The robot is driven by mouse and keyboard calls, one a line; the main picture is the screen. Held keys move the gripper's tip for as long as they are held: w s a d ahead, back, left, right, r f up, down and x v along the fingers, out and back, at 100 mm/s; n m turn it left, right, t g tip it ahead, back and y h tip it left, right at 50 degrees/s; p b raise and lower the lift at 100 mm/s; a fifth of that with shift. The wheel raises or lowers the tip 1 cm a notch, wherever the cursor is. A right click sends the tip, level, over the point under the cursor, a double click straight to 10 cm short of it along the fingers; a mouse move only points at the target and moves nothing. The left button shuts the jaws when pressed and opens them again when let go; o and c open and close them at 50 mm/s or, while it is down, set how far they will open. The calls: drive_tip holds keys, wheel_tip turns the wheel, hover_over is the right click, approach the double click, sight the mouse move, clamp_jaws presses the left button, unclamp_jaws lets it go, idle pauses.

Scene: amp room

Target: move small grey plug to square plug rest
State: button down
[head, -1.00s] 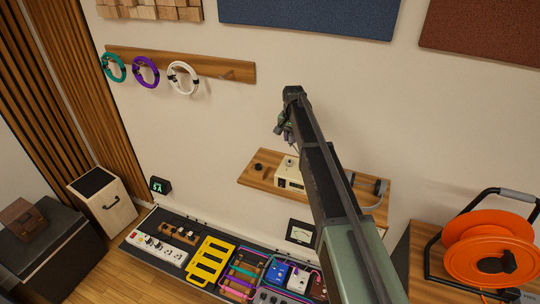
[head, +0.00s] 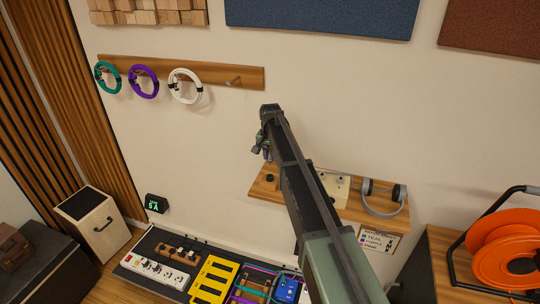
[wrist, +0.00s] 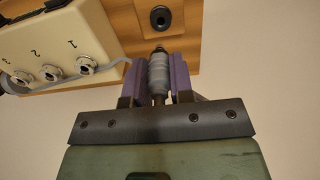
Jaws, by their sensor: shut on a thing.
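My gripper (wrist: 158,78) has purple fingers and is shut on the small grey plug (wrist: 157,72), whose metal tip points away from the wrist. The plug is hard to make out there.
A cream box (wrist: 55,45) with numbered jacks stands beside the holder on the shelf; it is partly behind my arm in the head view (head: 336,187). Coiled cables hang above left. A pedalboard (head: 140,240) lies below.

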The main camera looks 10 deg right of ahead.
drive_tip(key=shift+f+b, duration=3.2)
drive_tip(key=shift+f, duration=0.35)
drive_tip(key=c, duration=0.9)
unclamp_jaws()
wheel_tip(320, 180, up, 11)
drive_tip(key=p, duration=1.1)
drive_tip(key=shift+r, duration=0.1)
